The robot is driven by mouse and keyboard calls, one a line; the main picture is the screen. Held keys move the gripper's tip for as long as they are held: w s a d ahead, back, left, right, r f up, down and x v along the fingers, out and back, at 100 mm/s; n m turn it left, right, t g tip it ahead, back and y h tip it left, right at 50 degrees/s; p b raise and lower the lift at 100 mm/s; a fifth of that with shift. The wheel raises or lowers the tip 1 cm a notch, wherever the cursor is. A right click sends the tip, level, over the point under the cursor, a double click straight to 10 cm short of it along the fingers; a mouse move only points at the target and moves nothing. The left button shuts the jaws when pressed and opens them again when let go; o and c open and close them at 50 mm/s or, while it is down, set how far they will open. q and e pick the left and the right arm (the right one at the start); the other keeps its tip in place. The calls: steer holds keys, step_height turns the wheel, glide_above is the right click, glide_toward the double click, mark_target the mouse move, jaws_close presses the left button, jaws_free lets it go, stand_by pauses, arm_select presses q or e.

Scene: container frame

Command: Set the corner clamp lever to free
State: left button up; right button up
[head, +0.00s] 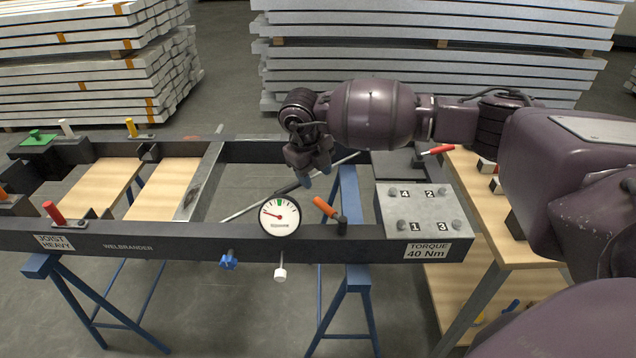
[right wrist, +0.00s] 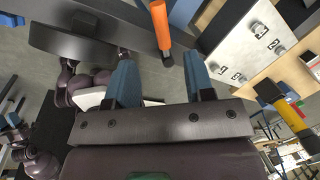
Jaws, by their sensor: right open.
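A lever with an orange handle (head: 325,207) stands on a dark pivot on the front rail, left of the metal corner plate (head: 423,206). Its handle tilts up and to the left. It also shows in the right wrist view (right wrist: 160,25), ahead of and between the fingertips. My right gripper (head: 317,177) is open and empty, above and slightly left of the orange handle, apart from it. Its two blue fingers show in the right wrist view (right wrist: 161,82). I see no label for the lever's positions. My left gripper is not in view.
A round gauge (head: 280,215) sits on the front rail just left of the lever. A red-handled lever (head: 437,150) is behind the plate, and another red handle (head: 53,212) is at far left. A wooden bench (head: 490,225) stands at right. Blue trestles (head: 348,270) support the frame.

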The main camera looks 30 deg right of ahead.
steer(key=shift+r, duration=0.35)
steer(key=shift+c, duration=0.4)
